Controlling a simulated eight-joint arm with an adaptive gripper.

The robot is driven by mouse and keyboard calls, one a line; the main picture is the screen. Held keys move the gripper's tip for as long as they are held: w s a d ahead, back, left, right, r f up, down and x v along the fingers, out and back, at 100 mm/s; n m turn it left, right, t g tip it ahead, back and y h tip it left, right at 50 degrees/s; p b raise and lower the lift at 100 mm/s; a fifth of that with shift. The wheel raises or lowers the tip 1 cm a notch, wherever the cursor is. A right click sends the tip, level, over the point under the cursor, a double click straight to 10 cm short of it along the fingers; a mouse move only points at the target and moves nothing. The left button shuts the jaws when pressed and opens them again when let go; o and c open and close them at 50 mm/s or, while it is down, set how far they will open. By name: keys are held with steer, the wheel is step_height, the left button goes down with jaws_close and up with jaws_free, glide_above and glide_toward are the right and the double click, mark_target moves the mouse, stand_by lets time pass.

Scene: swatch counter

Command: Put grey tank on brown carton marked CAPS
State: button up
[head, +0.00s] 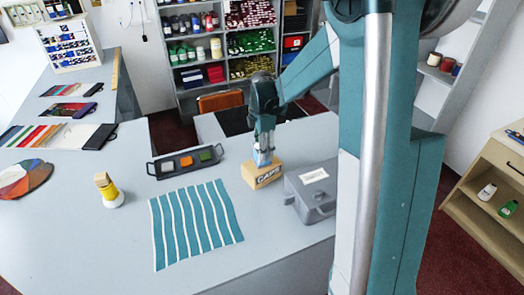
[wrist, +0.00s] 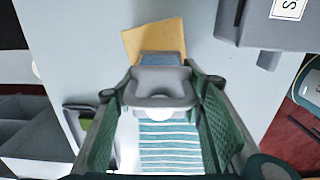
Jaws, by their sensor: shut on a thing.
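The brown carton marked CAPS (head: 262,177) stands on the counter, left of a grey case. In the wrist view its tan top (wrist: 150,38) shows beyond the held thing. My gripper (head: 263,148) points down over the carton. In the wrist view my gripper (wrist: 160,105) has its green-padded fingers on either side of the grey tank (wrist: 150,76), which has a grey rim and something blue at its far side. In the head view the tank (head: 262,158) is small, between the fingertips, right at the carton's top. I cannot tell whether it touches the carton.
A grey lidded case (head: 312,192) with a white label stands close right of the carton. The counter's front is clear.

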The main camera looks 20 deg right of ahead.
steer(key=shift+f, duration=0.15)
steer(key=o, duration=1)
steer(key=shift+r, duration=0.25)
step_height(320, 180, up, 12)
steer(key=shift+f, duration=0.1)
stand_by(0.4)
